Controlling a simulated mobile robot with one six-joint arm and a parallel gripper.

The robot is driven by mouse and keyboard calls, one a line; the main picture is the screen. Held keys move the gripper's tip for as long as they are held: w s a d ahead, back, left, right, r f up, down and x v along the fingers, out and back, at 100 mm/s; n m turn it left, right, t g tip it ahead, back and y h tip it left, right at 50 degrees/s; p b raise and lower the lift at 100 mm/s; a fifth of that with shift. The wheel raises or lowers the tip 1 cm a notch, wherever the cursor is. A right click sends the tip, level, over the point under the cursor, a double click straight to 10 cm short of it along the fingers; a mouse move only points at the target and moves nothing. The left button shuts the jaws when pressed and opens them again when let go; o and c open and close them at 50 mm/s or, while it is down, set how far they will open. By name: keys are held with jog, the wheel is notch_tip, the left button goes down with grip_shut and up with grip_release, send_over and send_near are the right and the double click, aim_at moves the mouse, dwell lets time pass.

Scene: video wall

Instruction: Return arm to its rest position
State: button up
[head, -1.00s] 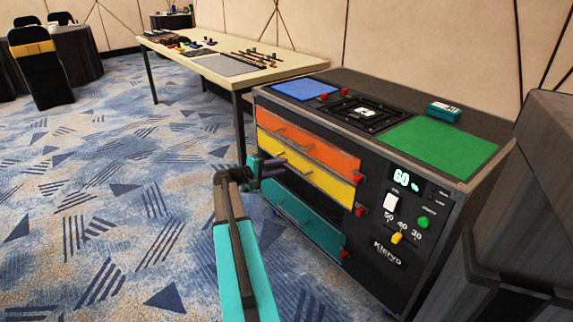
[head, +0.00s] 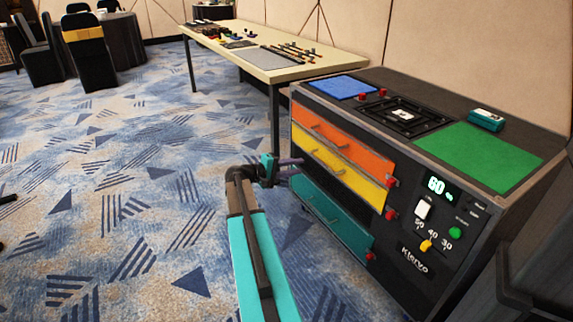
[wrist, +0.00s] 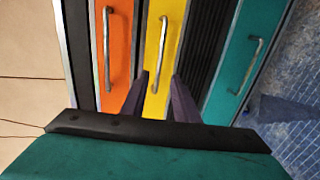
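My gripper (head: 298,162) is at the end of my teal arm, by the left front edge of the dark cabinet (head: 408,257). In the wrist view my gripper (wrist: 162,76) has two purple fingers spread apart with nothing held between them. They point toward the yellow drawer (wrist: 163,20), whose silver handle (wrist: 163,40) appears between the fingertips. The gap between fingers and handle is hard to judge, but they look apart. The orange drawer (head: 345,148), yellow drawer (head: 341,171) and teal drawer (head: 334,217) all look closed.
The cabinet top holds a blue pad (head: 344,88), a black framed plate (head: 403,115), a green pad (head: 478,154) and a small teal box (head: 486,120). A beige table (head: 268,58) with tools stands behind. Patterned carpet (head: 110,200) is open on the left.

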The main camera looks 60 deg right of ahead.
jog(key=w+a+n+t+p, duration=0.3)
jog(key=w+a+p, duration=0.5)
jog(key=w+a, duration=0.25)
jog(key=a+f+n+t+y+p, duration=0.15)
jog(key=a+f+p, duration=0.4)
jog(key=a, duration=0.75)
jog(key=a+f+n+y+p, duration=0.2)
jog(key=a+f+p, duration=0.3)
jog(key=a, duration=0.7)
jog(key=s+a+f+y+p, duration=0.2)
jog(key=s+a, duration=0.5)
jog(key=a, duration=0.4)
jog(key=s+a+f+g+y+p, duration=0.1)
jog(key=s+a+y, duration=0.4)
jog(key=a, duration=0.6)
jog(key=s+a+f+g+y+p, duration=0.1)
jog(key=s+a+f+y+p, duration=0.2)
jog(key=s+a, duration=0.7)
jog(key=shift+a+f+m+p, duration=0.25)
jog(key=shift+a+m+p, duration=0.1)
jog(key=shift+a+m, duration=0.15)
